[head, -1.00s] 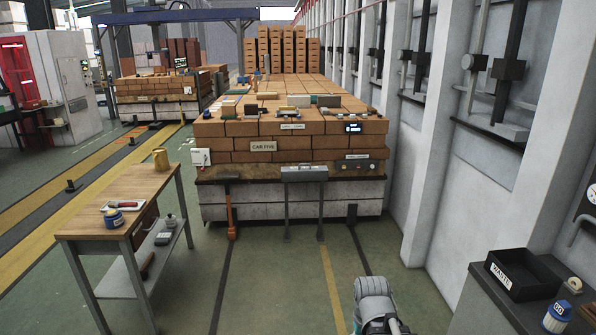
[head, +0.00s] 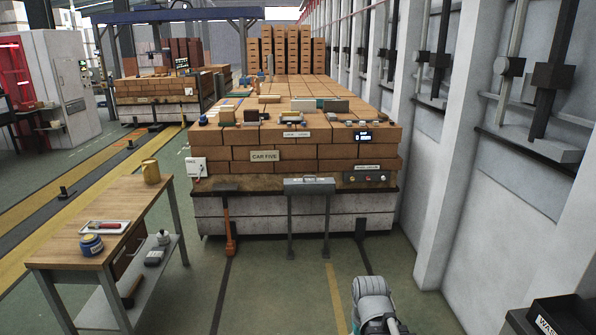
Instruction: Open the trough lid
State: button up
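The likely trough is a narrow grey metal box (head: 309,187) on two legs, standing in front of the brick-loaded car labelled CAR FIVE. Its grey top looks closed, though it is small at this distance. Part of my arm shows at the bottom, right of centre, on the floor side nearest me. My gripper's fingers are not in view.
A wooden workbench (head: 117,222) with a jar and tray stands at the left. The brick stack (head: 330,153) on the car fills the centre. A dark WASTE bin (head: 556,318) is at the lower right, beside the pale wall. The green floor (head: 270,285) ahead is clear.

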aim_at(327, 180)
jog(key=u, duration=0.05)
jog(key=i, duration=3.9)
jog(key=u, duration=0.05)
